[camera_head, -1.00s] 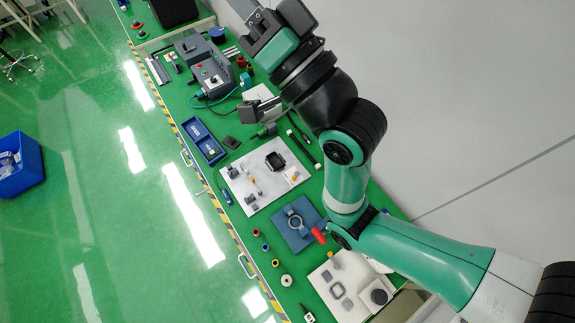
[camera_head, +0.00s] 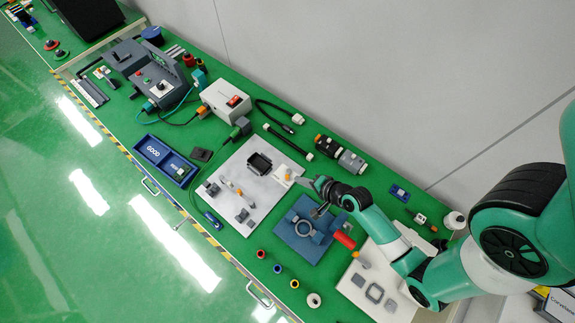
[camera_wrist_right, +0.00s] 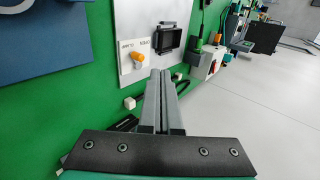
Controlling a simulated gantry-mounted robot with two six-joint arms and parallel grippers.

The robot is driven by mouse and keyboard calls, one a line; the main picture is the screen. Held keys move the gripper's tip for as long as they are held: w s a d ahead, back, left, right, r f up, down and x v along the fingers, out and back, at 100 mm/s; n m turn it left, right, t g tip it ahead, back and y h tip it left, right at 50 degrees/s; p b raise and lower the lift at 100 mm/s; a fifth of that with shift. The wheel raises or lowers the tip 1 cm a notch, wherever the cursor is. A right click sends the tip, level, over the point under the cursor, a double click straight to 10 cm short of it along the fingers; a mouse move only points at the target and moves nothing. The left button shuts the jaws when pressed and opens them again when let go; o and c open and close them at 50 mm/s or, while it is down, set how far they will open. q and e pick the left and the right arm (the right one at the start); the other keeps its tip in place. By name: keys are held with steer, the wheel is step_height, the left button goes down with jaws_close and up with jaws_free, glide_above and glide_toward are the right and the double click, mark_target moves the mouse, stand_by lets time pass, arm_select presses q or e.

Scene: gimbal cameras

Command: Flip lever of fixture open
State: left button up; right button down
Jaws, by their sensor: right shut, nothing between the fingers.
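My right gripper (camera_head: 303,182) is shut and empty, above the bench near the gap between this plate and a white board (camera_head: 252,208). In the right wrist view its fingers (camera_wrist_right: 161,75) are together, pointing toward the white board. That board carries a black square frame (camera_wrist_right: 168,38) and a small orange knob (camera_wrist_right: 138,57) on a labelled pad. Which part is the task's lever is unclear. My left gripper is not in view.
A blue tray (camera_head: 147,150) lies left of the white board. A white box with a red switch (camera_head: 233,99) and black cables stand behind it. Another pale board (camera_head: 350,292) lies right of the blue-grey plate. Small coloured rings (camera_head: 278,268) lie near the front edge.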

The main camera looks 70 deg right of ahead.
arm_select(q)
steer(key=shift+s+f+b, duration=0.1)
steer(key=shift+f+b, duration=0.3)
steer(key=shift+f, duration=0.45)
arm_select(e)
steer(key=shift+m+g, duration=0.4)
steer(key=s+f, duration=0.3)
steer(key=shift+s+d+f, duration=0.15)
steer(key=shift+s, duration=0.05)
steer(key=b, duration=0.3)
glide_toward(289, 179)
steer(key=x, duration=0.4)
steer(key=shift+w+f, duration=0.15)
steer(key=shift+w, duration=0.1)
steer(key=shift+w+d+f, duration=0.1)
steer(key=shift+w+f, duration=0.25)
steer(key=shift+w, duration=0.1)
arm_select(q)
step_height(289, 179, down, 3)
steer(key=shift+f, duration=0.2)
